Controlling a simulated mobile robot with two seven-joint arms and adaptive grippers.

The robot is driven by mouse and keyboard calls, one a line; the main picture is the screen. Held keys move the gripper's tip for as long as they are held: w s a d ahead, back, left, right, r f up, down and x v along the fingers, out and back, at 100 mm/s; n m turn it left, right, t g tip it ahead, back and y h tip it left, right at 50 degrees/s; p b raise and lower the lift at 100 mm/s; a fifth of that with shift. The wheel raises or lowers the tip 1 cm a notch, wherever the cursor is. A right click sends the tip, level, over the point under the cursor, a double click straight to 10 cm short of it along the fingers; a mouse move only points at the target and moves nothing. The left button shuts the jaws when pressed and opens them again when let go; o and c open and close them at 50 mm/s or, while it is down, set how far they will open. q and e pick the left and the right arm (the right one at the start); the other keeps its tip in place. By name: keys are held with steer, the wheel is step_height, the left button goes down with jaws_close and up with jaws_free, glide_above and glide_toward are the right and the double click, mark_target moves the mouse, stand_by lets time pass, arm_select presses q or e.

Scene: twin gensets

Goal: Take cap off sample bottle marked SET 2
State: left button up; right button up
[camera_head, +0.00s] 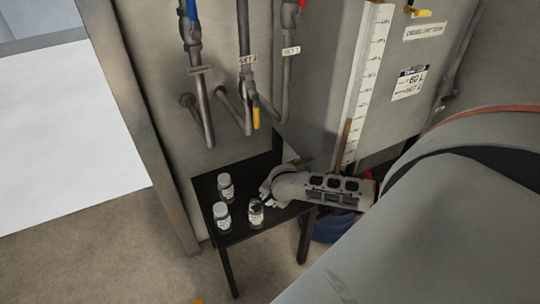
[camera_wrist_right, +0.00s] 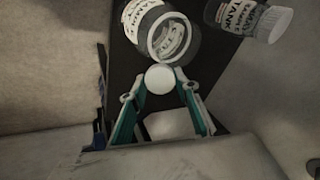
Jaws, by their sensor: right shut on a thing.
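Three small clear bottles with white labels stand on a small black table (camera_head: 240,236). Two have white caps: the back bottle (camera_head: 226,187) and the front-left bottle (camera_head: 221,217). No "SET 2" is legible on any bottle. My left gripper is not in view.
Another capped bottle (camera_wrist_right: 245,18) is close by in the right wrist view. Pipes with valves (camera_head: 247,90) hang on the wall behind the table. A grey tank with a level scale (camera_head: 362,85) stands at the right, and a blue container (camera_head: 330,230) sits below my right gripper.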

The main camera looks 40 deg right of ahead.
mark_target(271, 204)
step_height(271, 204, down, 3)
steer(key=shift+f+b, duration=0.1)
steer(key=shift+b, duration=0.25)
steer(key=shift+f, duration=0.5)
steer(key=o, duration=1.2)
